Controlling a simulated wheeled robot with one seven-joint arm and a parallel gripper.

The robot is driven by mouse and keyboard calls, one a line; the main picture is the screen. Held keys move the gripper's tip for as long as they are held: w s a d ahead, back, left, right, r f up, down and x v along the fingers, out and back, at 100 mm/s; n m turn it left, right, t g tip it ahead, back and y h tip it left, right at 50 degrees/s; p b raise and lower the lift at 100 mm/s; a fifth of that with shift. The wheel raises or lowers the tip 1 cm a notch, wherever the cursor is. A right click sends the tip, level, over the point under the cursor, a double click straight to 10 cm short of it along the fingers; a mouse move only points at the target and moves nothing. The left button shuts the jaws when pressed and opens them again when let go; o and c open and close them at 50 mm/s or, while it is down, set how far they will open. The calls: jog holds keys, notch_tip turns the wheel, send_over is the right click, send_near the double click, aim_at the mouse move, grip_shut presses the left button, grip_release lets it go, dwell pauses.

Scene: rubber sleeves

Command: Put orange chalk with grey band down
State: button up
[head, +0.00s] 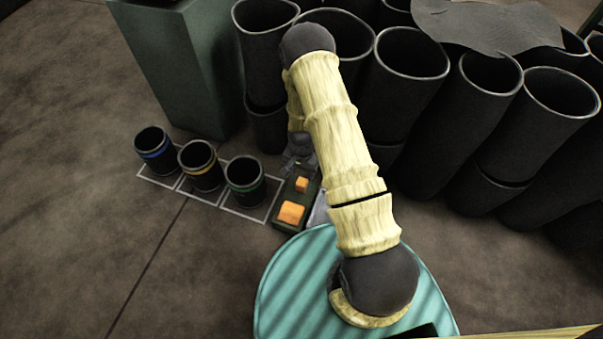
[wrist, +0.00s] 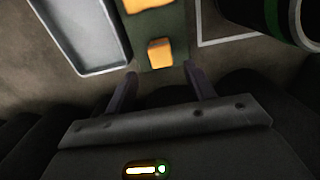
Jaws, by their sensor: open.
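Two orange pieces lie on a dark green strip (head: 285,226). The smaller orange piece (head: 302,184) is nearer my gripper, and the larger one (head: 291,213) is farther from it. In the wrist view the smaller piece (wrist: 160,53) lies just beyond the gap between my fingertips, and the larger (wrist: 143,4) is cut by the top edge. I cannot make out a grey band on either. My gripper (wrist: 160,76) is open, with nothing between its fingers. In the head view my arm partly hides it.
Three black cups with blue (head: 155,151), yellow (head: 202,166) and green (head: 246,182) bands stand in white outlined squares. A grey tray (wrist: 118,62) lies beside the strip. Large black tubes (head: 405,80) crowd the back right. A green box (head: 185,70) stands behind the cups.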

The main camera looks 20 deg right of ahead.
jog(key=shift+r+p, duration=0.75)
jog(key=shift+r, duration=1.2)
notch_tip(320, 180, up, 9)
jog(key=n, duration=0.1)
send_over(301, 182)
jog(key=s+r+n+t, duration=0.1)
jog(key=s+r+n, duration=0.2)
jog(key=r, duration=0.9)
jog(key=s+r+n+t, duration=0.1)
jog(key=s+r+n, duration=0.2)
jog(key=s+r, duration=0.8)
jog(key=shift+s+r+t, duration=0.25)
jog(key=shift+r+t, duration=0.05)
jog(key=shift+r, duration=0.05)
jog(key=shift+d, duration=0.1)
jog(key=w+r+p+v, duration=0.1)
jog(key=w+p+v, duration=0.2)
jog(key=p+v, duration=1.3)
jog(key=w+p+v, duration=0.4)
jog(key=p+v, duration=1.3)
jog(key=p, duration=0.1)
jog(key=w+r+p+v, duration=0.1)
jog(key=w+p+v, duration=0.3)
jog(key=p+v, duration=1.2)
jog(key=shift+r+p, duration=0.5)
jog(key=shift+r, duration=0.15)
